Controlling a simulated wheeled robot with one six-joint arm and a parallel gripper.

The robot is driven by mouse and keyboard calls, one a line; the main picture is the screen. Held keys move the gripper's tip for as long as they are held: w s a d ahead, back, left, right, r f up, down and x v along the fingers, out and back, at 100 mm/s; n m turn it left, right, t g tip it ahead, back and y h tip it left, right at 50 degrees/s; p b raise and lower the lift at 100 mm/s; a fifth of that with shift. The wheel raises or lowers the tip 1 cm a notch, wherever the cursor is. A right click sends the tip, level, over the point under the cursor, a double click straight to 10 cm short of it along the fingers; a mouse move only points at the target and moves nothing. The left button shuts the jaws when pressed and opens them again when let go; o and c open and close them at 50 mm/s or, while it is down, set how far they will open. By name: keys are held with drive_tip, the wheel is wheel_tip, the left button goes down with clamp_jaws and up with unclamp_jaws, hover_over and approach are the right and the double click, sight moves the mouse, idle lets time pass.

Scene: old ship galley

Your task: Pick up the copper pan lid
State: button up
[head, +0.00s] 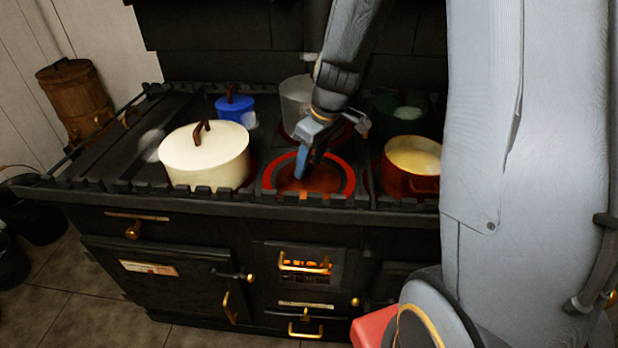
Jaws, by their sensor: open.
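My gripper (306,165) points down over the front middle of the black stove, and its jaws are open. Just below and around its fingertips is a round copper-brown disc (325,182) inside a red ring. This looks like the copper pan lid, but I cannot tell it surely from a glowing hotplate. No handle on it shows clearly, and the gripper covers part of it. I cannot tell whether the fingertips touch it; nothing shows held between them.
A cream lidded pot (205,160) stands close left of the disc, and a red pot (411,167) stands right. A blue pot (236,112), a grey pot (295,100) and a green pot (398,108) stand behind. A notched rail (120,187) edges the stove (190,220).

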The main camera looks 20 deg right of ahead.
clamp_jaws()
drive_tip(key=shift+r, duration=0.1)
idle(0.4)
